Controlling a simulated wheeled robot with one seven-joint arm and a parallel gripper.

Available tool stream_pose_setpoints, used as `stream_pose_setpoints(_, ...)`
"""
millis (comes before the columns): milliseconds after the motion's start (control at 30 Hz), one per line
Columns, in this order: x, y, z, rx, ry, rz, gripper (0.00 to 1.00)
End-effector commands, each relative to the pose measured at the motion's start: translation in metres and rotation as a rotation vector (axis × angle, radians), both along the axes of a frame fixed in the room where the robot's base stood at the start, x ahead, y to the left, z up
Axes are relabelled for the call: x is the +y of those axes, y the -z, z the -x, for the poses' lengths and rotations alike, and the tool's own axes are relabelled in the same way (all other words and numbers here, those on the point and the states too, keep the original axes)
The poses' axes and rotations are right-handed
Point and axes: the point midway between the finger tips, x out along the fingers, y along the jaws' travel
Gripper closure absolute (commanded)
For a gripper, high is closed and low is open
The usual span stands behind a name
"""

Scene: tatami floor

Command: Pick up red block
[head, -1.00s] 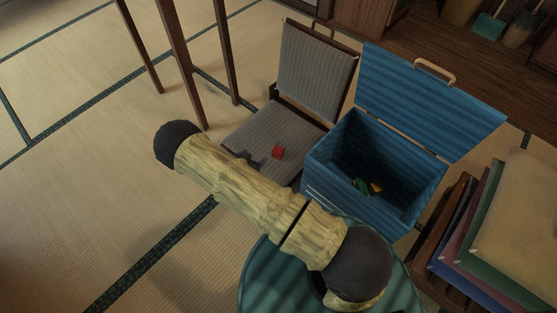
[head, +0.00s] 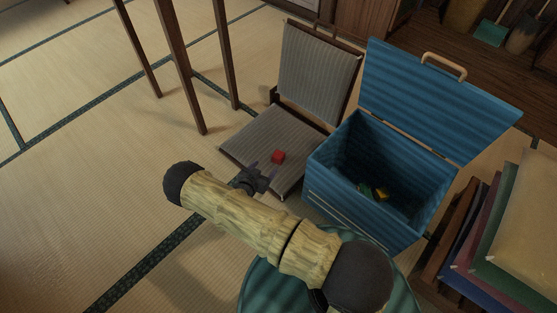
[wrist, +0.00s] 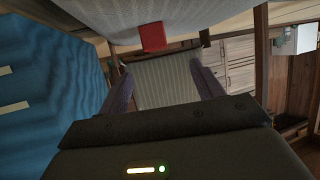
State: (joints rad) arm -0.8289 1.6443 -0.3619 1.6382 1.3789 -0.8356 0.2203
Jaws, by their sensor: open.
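The red block (head: 278,156) rests on the striped seat of a low legless chair (head: 252,143). My gripper (head: 262,171) is open and empty, at the front of the seat, short of the block and to its lower left in the head view. My arm hides part of the gripper's wrist there. In the wrist view, the red block (wrist: 153,36) shows at the top middle, beyond and between the two spread fingers (wrist: 160,82). The fingers do not touch the block.
A blue box (head: 350,205) with its lid open stands right of the chair, with several coloured blocks inside. Stacked cushions (head: 500,230) lie at the far right. Wooden table legs (head: 180,70) stand behind left. The tatami at left is clear.

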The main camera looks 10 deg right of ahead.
Motion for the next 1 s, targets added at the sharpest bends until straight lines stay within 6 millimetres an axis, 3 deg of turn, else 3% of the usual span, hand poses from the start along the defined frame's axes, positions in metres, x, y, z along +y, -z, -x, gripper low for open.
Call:
stream_pose_setpoints(400, -0.042, 0.030, -0.050, -0.001, 0.003, 0.001, 0.34)
stream_pose_setpoints(767, -0.044, 0.028, -0.053, 0.000, 0.002, 0.001, 0.34)
stream_pose_setpoints(1000, -0.055, 0.038, -0.062, 0.000, 0.002, 0.003, 0.34)
